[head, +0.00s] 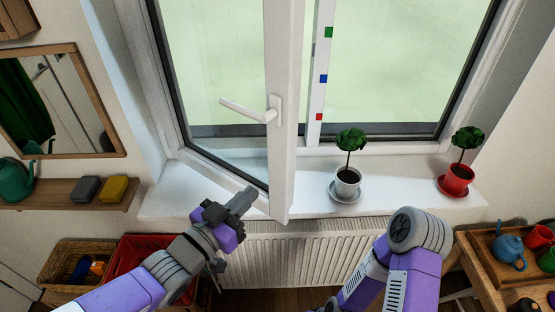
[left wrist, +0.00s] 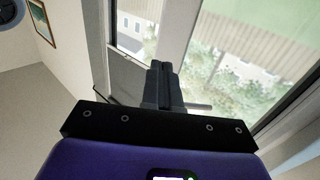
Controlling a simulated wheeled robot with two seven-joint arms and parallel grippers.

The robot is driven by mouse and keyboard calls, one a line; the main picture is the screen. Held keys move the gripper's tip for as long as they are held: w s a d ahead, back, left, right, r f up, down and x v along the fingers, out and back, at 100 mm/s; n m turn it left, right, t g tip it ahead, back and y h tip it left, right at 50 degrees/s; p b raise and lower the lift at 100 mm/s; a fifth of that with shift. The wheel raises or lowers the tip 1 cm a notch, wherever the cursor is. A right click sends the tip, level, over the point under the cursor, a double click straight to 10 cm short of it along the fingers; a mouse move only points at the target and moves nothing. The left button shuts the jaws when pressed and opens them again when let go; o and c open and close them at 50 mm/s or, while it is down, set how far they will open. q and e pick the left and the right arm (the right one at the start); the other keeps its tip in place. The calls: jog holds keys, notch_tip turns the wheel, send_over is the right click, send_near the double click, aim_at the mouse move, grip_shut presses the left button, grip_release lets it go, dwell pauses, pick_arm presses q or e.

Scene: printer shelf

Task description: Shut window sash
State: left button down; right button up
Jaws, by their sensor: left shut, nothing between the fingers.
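The window sash (head: 283,70) has a white frame and stands swung open into the room over the sill. Its white handle (head: 248,111) sticks out to the left from the sash's edge. My left gripper (head: 244,196) is shut and empty, below the handle and left of the sash's lower corner. In the left wrist view the shut fingers (left wrist: 161,70) point toward the window, with part of the window frame (left wrist: 181,40) behind them. I cannot tell whether the fingers touch the sash. My right arm shows at the lower right, but its gripper is not visible.
A plant in a white pot (head: 347,182) stands on the sill (head: 400,180) right of the sash. A plant in a red pot (head: 456,178) stands farther right. A radiator (head: 300,262) is below. A shelf (head: 70,193) with a watering can (head: 16,180) is at left.

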aim_at(286, 160)
pick_arm(q)
jog(key=p+x, duration=0.5)
jog(key=x, duration=0.6)
jog(key=shift+w, duration=0.1)
jog(key=shift+d, duration=0.1)
